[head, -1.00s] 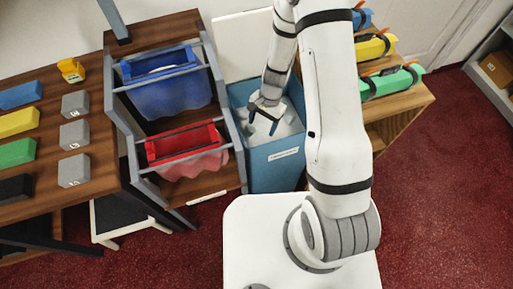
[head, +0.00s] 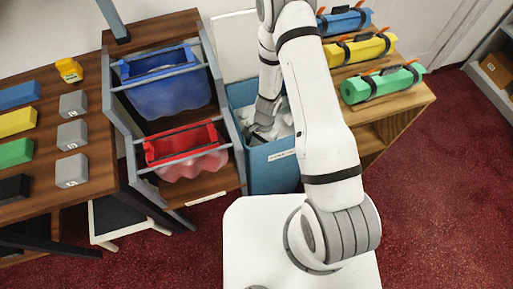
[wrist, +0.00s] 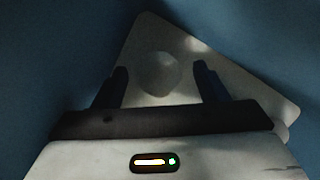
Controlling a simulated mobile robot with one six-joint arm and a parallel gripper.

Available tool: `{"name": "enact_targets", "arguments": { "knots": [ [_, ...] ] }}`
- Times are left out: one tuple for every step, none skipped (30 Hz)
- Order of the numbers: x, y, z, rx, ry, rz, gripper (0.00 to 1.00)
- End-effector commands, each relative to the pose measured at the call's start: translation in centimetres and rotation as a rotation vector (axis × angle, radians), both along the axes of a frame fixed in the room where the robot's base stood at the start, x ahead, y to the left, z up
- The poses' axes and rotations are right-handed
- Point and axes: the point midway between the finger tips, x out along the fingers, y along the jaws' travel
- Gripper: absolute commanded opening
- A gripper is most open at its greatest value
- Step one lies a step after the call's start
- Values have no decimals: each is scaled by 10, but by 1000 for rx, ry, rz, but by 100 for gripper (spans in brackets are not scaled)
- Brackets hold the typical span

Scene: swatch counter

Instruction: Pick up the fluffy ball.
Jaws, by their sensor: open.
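A pale round thing (wrist: 160,73), which looks like the fluffy ball, lies in shadow on a pale flat sheet inside the blue bin. My gripper (wrist: 160,80) points down into the bin, fingers apart on either side of the ball in the wrist view, with nothing between them. I cannot tell how far the ball is below the fingertips. In the head view my gripper (head: 258,136) is down inside the blue bin (head: 275,172), partly hidden by the bin's rim. The ball cannot be made out there among the white contents.
The pale flat sheet (wrist: 205,72) lies at an angle between the bin's blue walls (wrist: 45,60). A rack with a blue bin (head: 170,95) and a red bin (head: 187,160) stands to the left. A wooden shelf (head: 405,108) with coloured rolls stands to the right.

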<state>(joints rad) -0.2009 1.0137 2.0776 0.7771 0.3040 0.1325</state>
Motion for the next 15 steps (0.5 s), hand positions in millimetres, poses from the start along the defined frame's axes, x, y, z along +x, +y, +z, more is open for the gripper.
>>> {"name": "enact_targets", "arguments": {
  "knots": [
    [0, 0, 0, 0, 0, 0, 66],
    [0, 0, 0, 0, 0, 0, 66],
    [0, 0, 0, 0, 0, 0, 66],
    [0, 0, 0, 0, 0, 0, 65],
    [0, 0, 0, 0, 0, 1, 63],
    [0, 0, 1, 0, 0, 1, 60],
    [0, 0, 1, 0, 0, 1, 57],
    [0, 0, 1, 0, 0, 1, 55],
    [0, 0, 1, 0, 0, 1, 52],
    [0, 0, 1, 0, 0, 1, 49],
    [0, 0, 1, 0, 0, 1, 47],
    [0, 0, 1, 0, 0, 1, 43],
    [0, 0, 1, 0, 0, 1, 41],
    [0, 0, 1, 0, 0, 1, 38],
    [0, 0, 1, 0, 0, 1, 35]
  ]
}}
